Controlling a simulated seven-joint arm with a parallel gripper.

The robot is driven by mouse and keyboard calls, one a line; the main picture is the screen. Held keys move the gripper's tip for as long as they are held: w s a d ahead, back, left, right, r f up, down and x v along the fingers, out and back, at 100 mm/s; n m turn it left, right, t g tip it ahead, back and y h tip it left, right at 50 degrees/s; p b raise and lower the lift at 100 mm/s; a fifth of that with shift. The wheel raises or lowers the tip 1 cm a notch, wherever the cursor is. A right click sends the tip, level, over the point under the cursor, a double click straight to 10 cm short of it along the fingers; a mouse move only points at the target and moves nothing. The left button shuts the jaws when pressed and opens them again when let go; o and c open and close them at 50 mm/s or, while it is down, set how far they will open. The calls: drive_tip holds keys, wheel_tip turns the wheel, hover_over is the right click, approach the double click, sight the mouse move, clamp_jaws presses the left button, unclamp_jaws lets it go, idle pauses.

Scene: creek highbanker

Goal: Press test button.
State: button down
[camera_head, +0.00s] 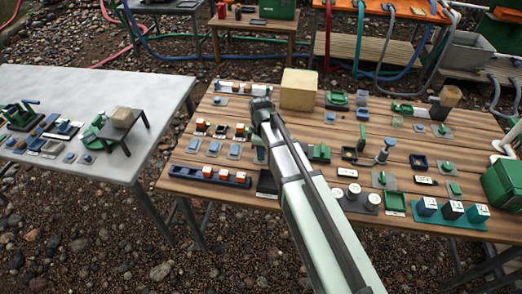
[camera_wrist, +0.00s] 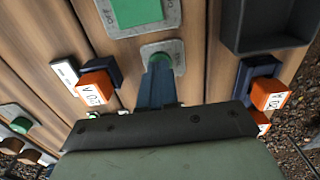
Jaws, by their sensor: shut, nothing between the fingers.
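A round green button (camera_wrist: 178,60) on a grey plate (camera_wrist: 160,47) shows at the upper middle of the wrist view. I cannot read a label that marks it as the test button. My gripper (camera_wrist: 158,70) is shut and empty, its blue fingers pointing at the green button. The fingertips overlap the button in the picture and hide part of it; I cannot tell whether they touch.
Orange labelled blocks on dark bases stand left (camera_wrist: 96,88) and right (camera_wrist: 268,92) of my fingers. A large green pad (camera_wrist: 138,10) and a dark open tray (camera_wrist: 265,25) lie beyond. A tan block (camera_head: 299,89) stands at the table's back. Many small fixtures crowd the table.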

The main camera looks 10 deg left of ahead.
drive_tip(key=shift+f, duration=0.4)
drive_tip(key=shift+r, duration=1.1)
drive_tip(key=shift+a, duration=0.1)
